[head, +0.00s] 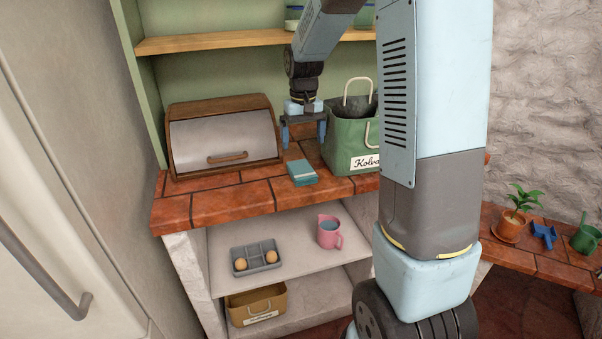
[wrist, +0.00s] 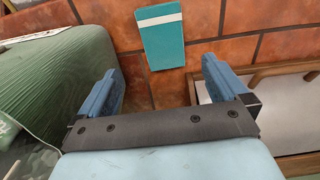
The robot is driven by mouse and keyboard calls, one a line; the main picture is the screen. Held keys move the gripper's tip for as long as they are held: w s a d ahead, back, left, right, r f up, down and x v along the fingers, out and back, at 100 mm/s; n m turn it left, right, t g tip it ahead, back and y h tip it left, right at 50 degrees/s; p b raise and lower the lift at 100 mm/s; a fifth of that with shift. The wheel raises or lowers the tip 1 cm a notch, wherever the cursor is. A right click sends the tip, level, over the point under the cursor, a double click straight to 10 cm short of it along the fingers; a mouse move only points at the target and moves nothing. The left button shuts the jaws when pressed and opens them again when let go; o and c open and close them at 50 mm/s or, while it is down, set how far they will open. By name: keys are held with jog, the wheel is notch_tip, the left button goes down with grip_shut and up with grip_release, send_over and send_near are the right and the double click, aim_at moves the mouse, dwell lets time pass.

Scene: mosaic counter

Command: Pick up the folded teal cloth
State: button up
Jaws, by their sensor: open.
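The folded teal cloth (head: 301,173) lies flat on the red tiled counter (head: 240,194), near its front edge. It has a pale stripe near one end. In the wrist view the cloth (wrist: 161,38) is beyond the fingertips, at the top and roughly between them in line. My gripper (head: 304,145) is open and empty. It hangs above the counter, a little behind and above the cloth, and does not touch it. Both blue fingers of my gripper (wrist: 162,78) show in the wrist view with bare tiles between them.
A wooden bread box (head: 222,141) stands left of the cloth. A green bag (head: 347,140) with handles stands close on the right. A wooden shelf (head: 215,41) runs above. Below are a pink jug (head: 329,231), a grey tray (head: 255,258) and a yellow bin (head: 256,305).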

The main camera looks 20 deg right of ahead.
aim_at(301, 168)
notch_tip(301, 168, down, 4)
jog(key=shift+s+a+f, duration=0.1)
jog(key=shift+a+f, duration=0.05)
jog(key=shift+f, duration=1.2)
jog(key=shift+a+f, duration=0.15)
jog(key=shift+f, duration=1.15)
jog(key=shift+c, duration=0.4)
jog(key=c, duration=1)
jog(key=shift+r, duration=0.15)
